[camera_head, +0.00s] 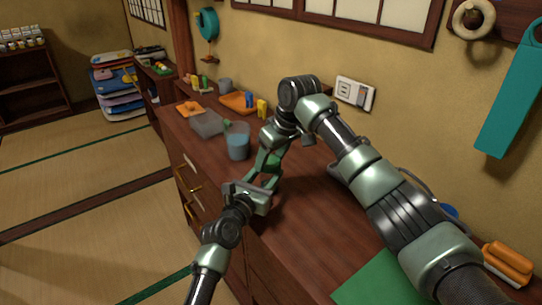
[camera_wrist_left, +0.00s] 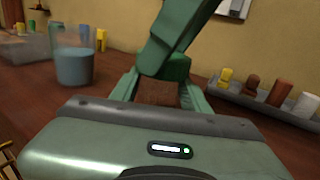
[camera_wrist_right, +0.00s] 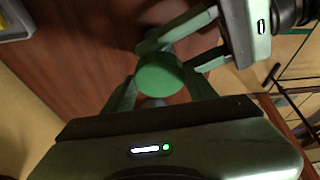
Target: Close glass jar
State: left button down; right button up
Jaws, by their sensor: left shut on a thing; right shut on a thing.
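A round green lid (camera_wrist_right: 160,75) sits between the fingers of my right gripper (camera_wrist_right: 150,88) in the right wrist view. It also shows as a green band in the left wrist view (camera_wrist_left: 176,68). My right gripper is shut on it from above. My left gripper (camera_wrist_left: 160,92) is shut, its fingers either side of a clear or brownish body just below the lid, apparently the glass jar (camera_wrist_left: 158,93). The lid looks on or very close above the jar; I cannot tell if it is seated. In the head view both grippers (camera_head: 268,168) meet over the dresser top and hide the jar.
A glass of blue contents (camera_head: 238,146) stands left of the grippers, beside a clear box (camera_head: 206,124). Orange trays (camera_head: 238,101) with small items stand behind. A grey tray with small containers (camera_wrist_left: 262,105) lies right in the left wrist view. A green mat (camera_head: 375,283) lies nearer.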

jog(key=m, duration=0.2)
jog(key=m+h, duration=0.1)
jog(key=m, duration=0.1)
jog(key=m+t+h, duration=0.1)
jog(key=m, duration=0.1)
jog(key=shift+s+a, duration=0.15)
jog(key=shift+a, duration=0.15)
jog(key=m+h, duration=0.2)
jog(key=m, duration=0.3)
jog(key=shift+a, duration=0.15)
jog(key=shift+m+h, duration=0.4)
jog(key=shift+m, duration=0.8)
jog(key=o, duration=1.3)
